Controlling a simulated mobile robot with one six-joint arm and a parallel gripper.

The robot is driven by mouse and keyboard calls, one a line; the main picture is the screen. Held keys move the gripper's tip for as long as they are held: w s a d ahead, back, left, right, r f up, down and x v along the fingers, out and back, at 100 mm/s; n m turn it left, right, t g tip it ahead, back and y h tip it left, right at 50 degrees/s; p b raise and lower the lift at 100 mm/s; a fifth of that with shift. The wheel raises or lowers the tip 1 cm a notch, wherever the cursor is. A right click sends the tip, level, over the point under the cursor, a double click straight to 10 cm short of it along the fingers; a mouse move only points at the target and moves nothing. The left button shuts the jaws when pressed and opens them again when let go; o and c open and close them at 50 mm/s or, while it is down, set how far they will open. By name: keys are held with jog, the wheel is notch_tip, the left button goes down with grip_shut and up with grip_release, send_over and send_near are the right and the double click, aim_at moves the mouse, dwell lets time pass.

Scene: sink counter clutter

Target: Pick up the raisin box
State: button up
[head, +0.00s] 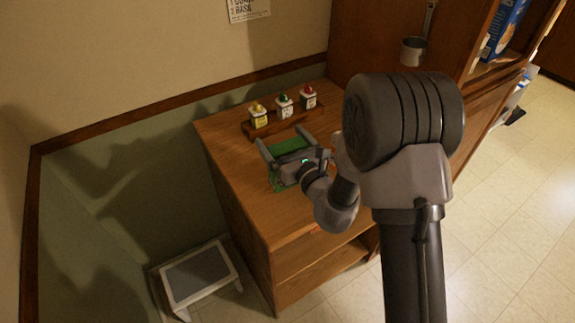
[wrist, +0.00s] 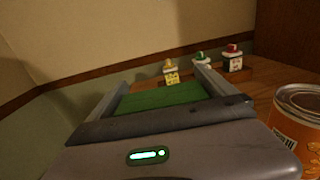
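I cannot make out a thing that is clearly the raisin box. In the wrist view the green item (wrist: 160,97) shows between the fingers, and nothing is pinched. My gripper's body hides part of the green item. I cannot tell whether the fingers touch it.
Three small containers with yellow (head: 258,117), green (head: 285,106) and red (head: 309,97) tops stand on a wooden rack (head: 275,128) behind my gripper. An orange can (wrist: 296,130) stands close at right. The counter's left front (head: 250,205) is clear. A step stool (head: 197,272) is below.

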jog(key=c, duration=1.5)
